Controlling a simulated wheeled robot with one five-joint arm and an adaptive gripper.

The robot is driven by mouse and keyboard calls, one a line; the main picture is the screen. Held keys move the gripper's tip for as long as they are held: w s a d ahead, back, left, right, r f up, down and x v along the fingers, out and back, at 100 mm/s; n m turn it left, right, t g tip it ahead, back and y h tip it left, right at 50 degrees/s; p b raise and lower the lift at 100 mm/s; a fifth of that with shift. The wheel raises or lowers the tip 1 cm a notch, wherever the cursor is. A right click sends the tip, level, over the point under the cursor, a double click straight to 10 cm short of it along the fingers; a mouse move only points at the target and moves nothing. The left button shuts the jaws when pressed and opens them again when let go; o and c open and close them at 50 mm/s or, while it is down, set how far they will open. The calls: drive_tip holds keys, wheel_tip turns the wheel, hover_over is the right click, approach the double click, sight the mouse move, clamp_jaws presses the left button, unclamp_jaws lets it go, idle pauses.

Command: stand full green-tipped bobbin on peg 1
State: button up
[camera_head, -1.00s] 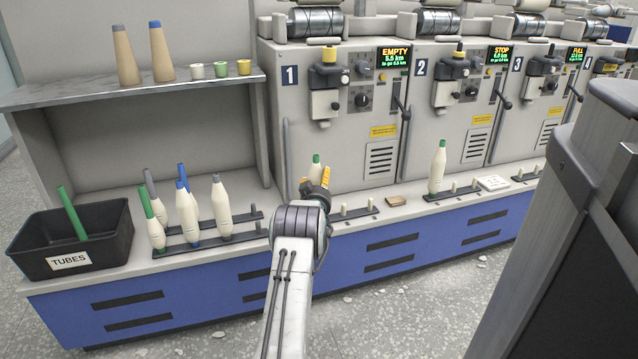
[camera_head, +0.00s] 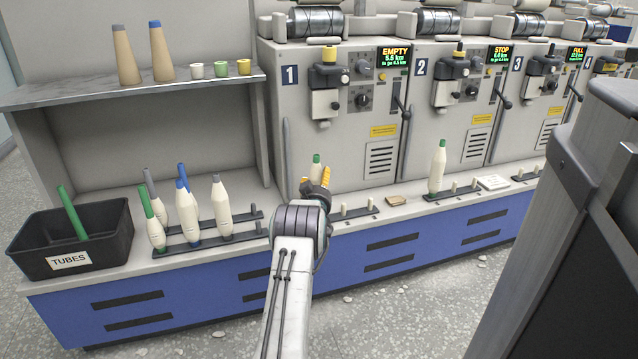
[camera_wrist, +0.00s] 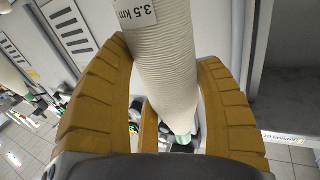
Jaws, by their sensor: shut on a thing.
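My gripper (camera_head: 316,181) is in front of machine 1, with its yellow fingers shut around a bobbin. The bobbin's green tip (camera_head: 316,159) shows above the fingers; my arm hides its lower part in the head view. In the wrist view the bobbin (camera_wrist: 165,65) is wound with cream yarn, carries a "3.5 km" label and sits between the fingers. A dark peg rail (camera_head: 358,212) with short pale pegs lies on the ledge below machine 1, just right of my gripper. Its two visible pegs are bare; I cannot tell whether my arm hides more.
A rack (camera_head: 243,232) at left holds several bobbins, green, blue and grey tipped. A black TUBES bin (camera_head: 110,245) holds a green tube. A green-tipped bobbin (camera_head: 437,168) stands below machine 2. A small brown block (camera_head: 396,201) lies on the ledge between the rails.

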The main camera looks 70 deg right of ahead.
drive_tip(key=shift+r, duration=1.55)
idle(1.5)
drive_tip(key=shift+s+r, duration=0.1)
idle(1.0)
drive_tip(key=shift+f, duration=1.2)
idle(0.7)
drive_tip(key=o, duration=1)
drive_tip(key=shift+c, duration=0.2)
drive_tip(key=shift+f, duration=0.1)
drive_tip(key=v, duration=1.1)
